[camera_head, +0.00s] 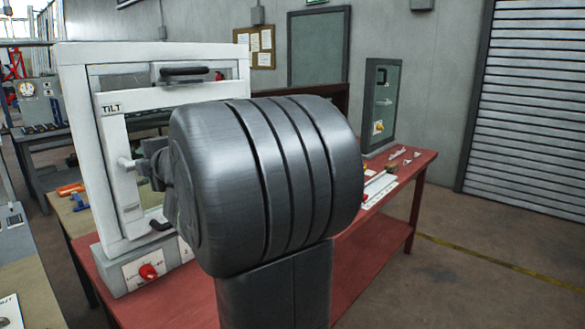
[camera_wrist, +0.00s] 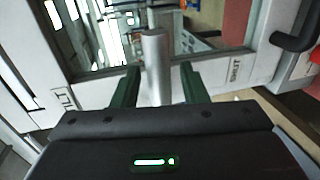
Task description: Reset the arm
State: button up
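A white window-like frame (camera_head: 78,150) marked TILT stands on a red bench, with a hinged inner sash (camera_head: 112,150). A pale grey cylindrical handle (camera_head: 126,163) sticks out from the sash's left side; it shows large in the wrist view (camera_wrist: 155,65). My gripper (camera_wrist: 160,78) is open, with its two green fingers on either side of the handle and visible gaps to both. In the head view my gripper (camera_head: 143,168) is small and dark beside the handle, partly hidden by my large dark arm link.
A black handle (camera_head: 183,72) is at the frame's top and a red knob (camera_head: 148,271) on its base. The red bench (camera_head: 412,165) holds small parts and a grey panel box (camera_head: 381,105) at right. Floor is clear at right.

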jog(key=r+p+v, duration=0.1)
jog(key=p+v, duration=0.2)
jog(key=v, duration=1)
jog(key=b+x, duration=0.1)
jog(key=x, duration=0.3)
jog(key=b+x, duration=0.1)
jog(key=x, duration=0.4)
jog(key=f+b+x, duration=0.1)
jog(key=x, duration=0.3)
jog(key=shift+w+a+f, duration=0.1)
jog(key=shift+w+a, duration=0.1)
jog(key=shift+f+m, duration=0.15)
jog(key=shift+m, duration=0.25)
jog(key=shift+s+m, duration=0.1)
jog(key=shift+m, duration=0.2)
jog(key=shift+f+m, duration=0.2)
jog(key=shift+m, duration=0.2)
jog(key=shift+d, duration=0.15)
